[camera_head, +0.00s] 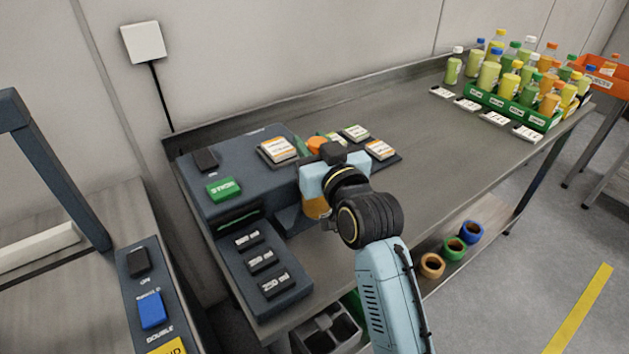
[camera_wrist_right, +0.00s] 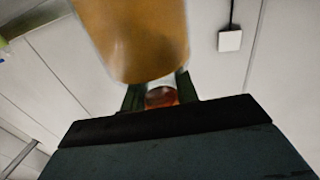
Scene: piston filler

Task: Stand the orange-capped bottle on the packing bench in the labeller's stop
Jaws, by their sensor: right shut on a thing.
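The orange-capped bottle shows in the head view as an orange cap (camera_head: 316,143) above my right gripper (camera_head: 312,178) and an amber body (camera_head: 316,209) below it. My right gripper is shut on it near its top; the fingers are mostly hidden behind my wrist. In the right wrist view the amber body (camera_wrist_right: 135,38) fills the top, with the orange cap (camera_wrist_right: 162,97) between the fingers. The bottle is at the right side of the dark labeller (camera_head: 235,160). The stop is largely hidden by my gripper and arm; I cannot tell whether the bottle touches it. My left gripper is not in view.
Label stacks (camera_head: 279,150) lie on and behind the labeller. Coloured rings (camera_head: 455,248) sit on the lower shelf. A button panel (camera_head: 150,300) stands at left.

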